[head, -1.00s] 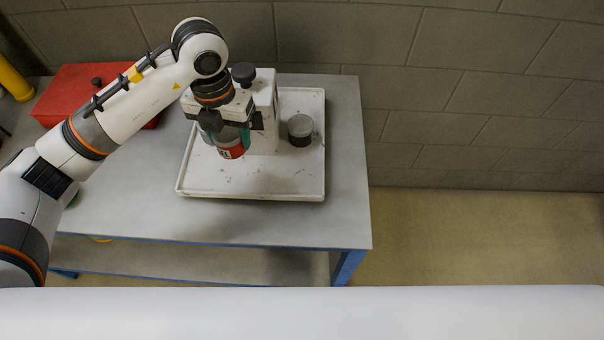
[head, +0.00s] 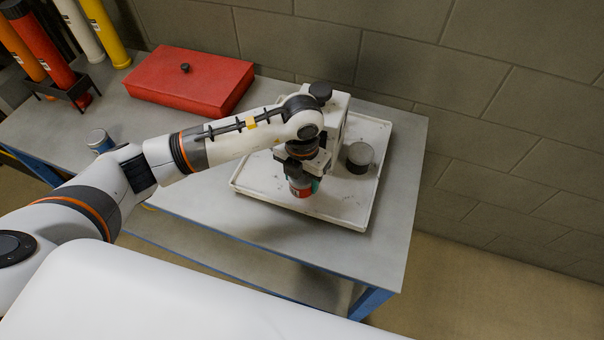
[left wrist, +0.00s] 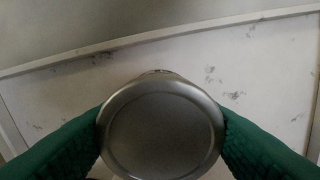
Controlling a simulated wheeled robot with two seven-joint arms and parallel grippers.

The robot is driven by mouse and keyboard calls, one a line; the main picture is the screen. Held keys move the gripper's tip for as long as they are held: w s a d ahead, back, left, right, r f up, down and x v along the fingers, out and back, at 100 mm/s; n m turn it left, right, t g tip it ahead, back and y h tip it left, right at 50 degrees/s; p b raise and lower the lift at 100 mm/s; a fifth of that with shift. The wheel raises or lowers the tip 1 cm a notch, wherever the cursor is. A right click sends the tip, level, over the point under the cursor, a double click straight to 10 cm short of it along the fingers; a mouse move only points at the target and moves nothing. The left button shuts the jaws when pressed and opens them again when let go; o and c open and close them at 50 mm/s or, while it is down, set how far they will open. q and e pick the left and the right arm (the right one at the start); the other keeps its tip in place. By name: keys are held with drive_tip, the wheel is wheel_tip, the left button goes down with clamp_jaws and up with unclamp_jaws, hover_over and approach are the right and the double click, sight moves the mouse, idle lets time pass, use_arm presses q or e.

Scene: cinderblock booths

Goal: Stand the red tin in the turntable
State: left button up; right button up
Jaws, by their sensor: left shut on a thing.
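My left gripper (head: 300,174) is shut on the red tin (head: 301,189), which hangs upright from it over the near part of a white tray. I cannot tell whether its base touches the tray. In the left wrist view the tin's round metal lid (left wrist: 160,130) sits between two green finger pads. A short, round grey-topped piece (head: 360,154), which may be the turntable, stands on the tray to the right of the gripper. My right gripper is not in view.
The white tray (head: 345,215) bears a white upright block (head: 334,115) with a dark knob, close behind my gripper. A red box (head: 190,82) lies at the table's back left. A small can (head: 100,140) stands near my arm. The table's right side (head: 400,180) is clear.

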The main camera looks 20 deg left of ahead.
use_arm(q)
drive_tip(key=shift+f, duration=0.15)
drive_tip(key=o, duration=1.1)
drive_tip(key=shift+r, duration=0.35)
drive_tip(key=shift+w+r, duration=0.1)
drive_tip(key=shift+r, duration=0.2)
wheel_tip(320, 180, up, 11)
drive_tip(key=b, duration=0.2)
drive_tip(key=shift+r, duration=0.1)
